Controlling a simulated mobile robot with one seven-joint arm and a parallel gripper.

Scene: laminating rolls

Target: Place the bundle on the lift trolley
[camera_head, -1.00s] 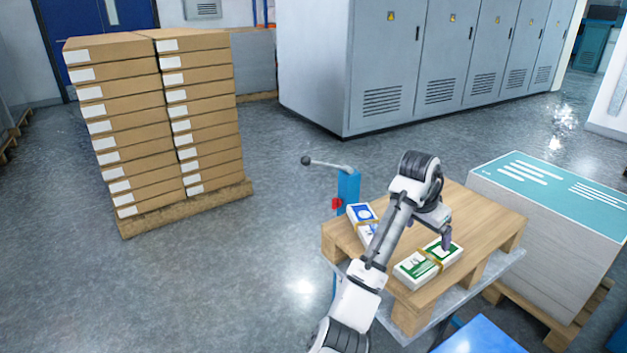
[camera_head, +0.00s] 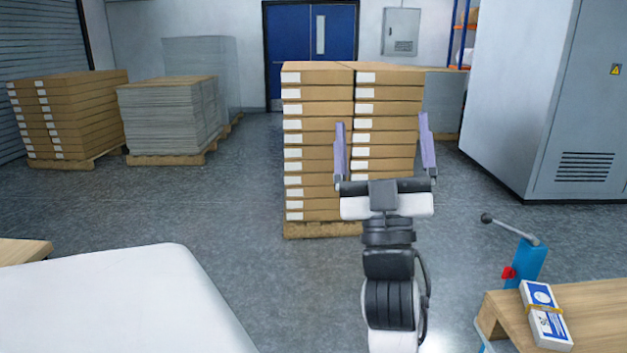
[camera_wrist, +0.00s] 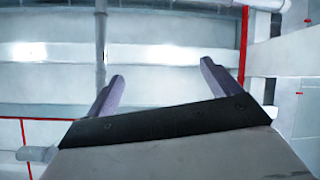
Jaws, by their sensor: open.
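The rest of the trolley is mostly cut off or hidden. My gripper (camera_head: 382,150) is raised in the middle, left of the bundle and apart from it. Its two purple fingers are spread and empty. The wrist view also shows the open fingers (camera_wrist: 158,85) against the ceiling.
A tall stack of brown boxes (camera_head: 320,133) stands on a pallet behind my gripper. More stacks (camera_head: 68,115) stand at the left, with a grey sheet stack (camera_head: 170,112) beside them. A grey cabinet (camera_head: 585,110) is at the right. Open floor lies between.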

